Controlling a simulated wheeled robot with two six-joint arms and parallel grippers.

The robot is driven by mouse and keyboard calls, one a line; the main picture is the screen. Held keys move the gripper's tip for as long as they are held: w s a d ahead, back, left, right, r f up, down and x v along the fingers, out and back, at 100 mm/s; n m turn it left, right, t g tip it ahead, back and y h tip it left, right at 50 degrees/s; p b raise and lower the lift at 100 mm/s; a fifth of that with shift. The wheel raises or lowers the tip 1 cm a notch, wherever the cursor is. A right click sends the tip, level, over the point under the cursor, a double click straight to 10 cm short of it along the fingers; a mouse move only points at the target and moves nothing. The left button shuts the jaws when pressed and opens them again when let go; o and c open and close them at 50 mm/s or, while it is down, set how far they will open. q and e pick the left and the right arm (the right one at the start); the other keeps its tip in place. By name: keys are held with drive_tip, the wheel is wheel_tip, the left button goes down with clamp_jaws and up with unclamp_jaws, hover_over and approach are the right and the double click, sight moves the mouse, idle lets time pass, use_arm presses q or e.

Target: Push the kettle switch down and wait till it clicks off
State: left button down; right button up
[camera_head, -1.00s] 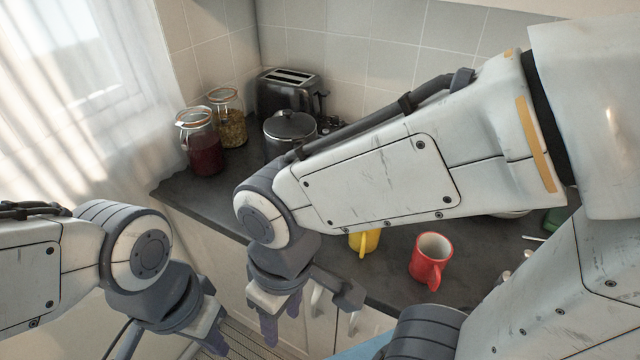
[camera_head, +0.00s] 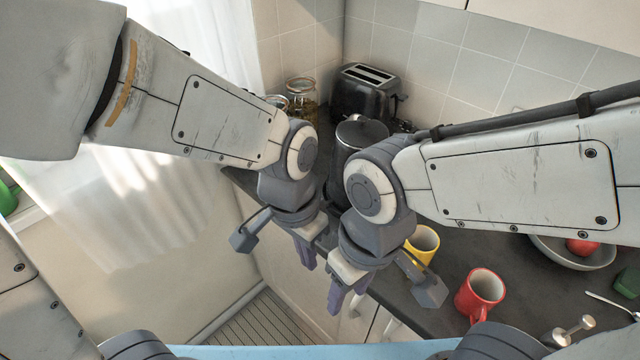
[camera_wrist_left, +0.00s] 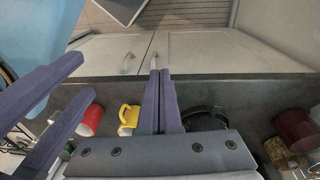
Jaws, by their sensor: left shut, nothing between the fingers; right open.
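The dark kettle (camera_head: 350,138), with a round knobbed lid, stands on the counter in front of the toaster. My two arms hide its lower part, and I cannot make out its switch. It also shows partly in the left wrist view (camera_wrist_left: 205,118), behind my left fingers. My left gripper (camera_head: 307,258) is shut and empty, at the counter's front edge, apart from the kettle. Its fingers lie together in the left wrist view (camera_wrist_left: 160,78). My right gripper (camera_head: 344,300) is open and empty, lower and just right of the left one.
A black toaster (camera_head: 365,95) and glass jars (camera_head: 302,98) stand at the back. A yellow mug (camera_head: 423,243) and a red mug (camera_head: 480,294) stand right of my right gripper. A bowl (camera_head: 570,252) sits farther right. My two grippers are close together.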

use_arm(q)
drive_tip(key=w+d+r+m+p, duration=0.1)
drive_tip(key=w+d+r+p, duration=0.1)
drive_tip(key=w+p, duration=0.4)
drive_tip(key=w+d+r+m+p, duration=0.1)
drive_tip(key=w+m+p, duration=0.1)
drive_tip(key=w+p, duration=0.45)
drive_tip(key=w+a+f+m+p, duration=0.1)
drive_tip(key=w+f+p, duration=0.4)
drive_tip(key=w, duration=0.4)
drive_tip(key=shift+a+f+m, duration=0.2)
drive_tip(key=shift+a+m, duration=0.1)
drive_tip(key=shift+m, duration=0.1)
use_arm(e)
wheel_tip(320, 180, up, 20)
use_arm(q)
drive_tip(key=shift+s+f, duration=0.1)
use_arm(e)
drive_tip(key=shift+s, duration=0.1)
use_arm(q)
drive_tip(key=shift+d+f+b, duration=0.2)
drive_tip(key=shift+f+b, duration=0.75)
drive_tip(key=shift+f, duration=0.75)
drive_tip(key=shift+d+f+b, duration=0.15)
drive_tip(key=shift+f+b, duration=0.75)
drive_tip(key=shift+f, duration=0.8)
use_arm(e)
drive_tip(key=shift+f, duration=1.85)
